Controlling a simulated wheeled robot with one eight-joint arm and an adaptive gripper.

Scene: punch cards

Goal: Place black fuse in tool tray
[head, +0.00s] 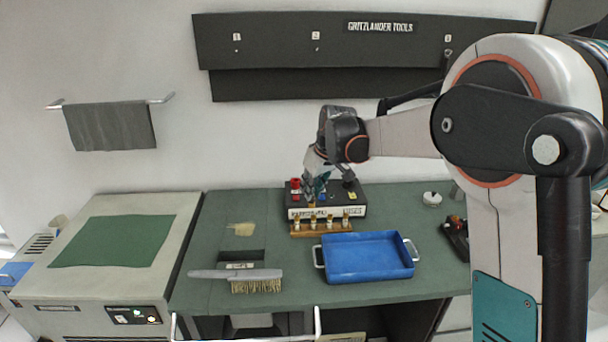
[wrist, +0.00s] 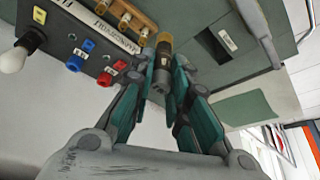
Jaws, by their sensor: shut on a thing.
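My gripper (head: 312,190) is at the dark fuse box on the bench, pointing down, above the left part of its front edge. I take this for the black fuse. I cannot tell whether its end is clear of the rack below. The tool tray (head: 367,276) is a blue rectangular tray with pale side handles, to the right of and nearer than my gripper. It looks empty.
A wooden rack (head: 298,233) with several brass-ended fuses stands before the fuse box (head: 348,208), close behind the tray. The box carries red, blue and yellow parts. A brush (head: 255,284) lies front left. A dark holder (head: 456,240) stands right of the tray.

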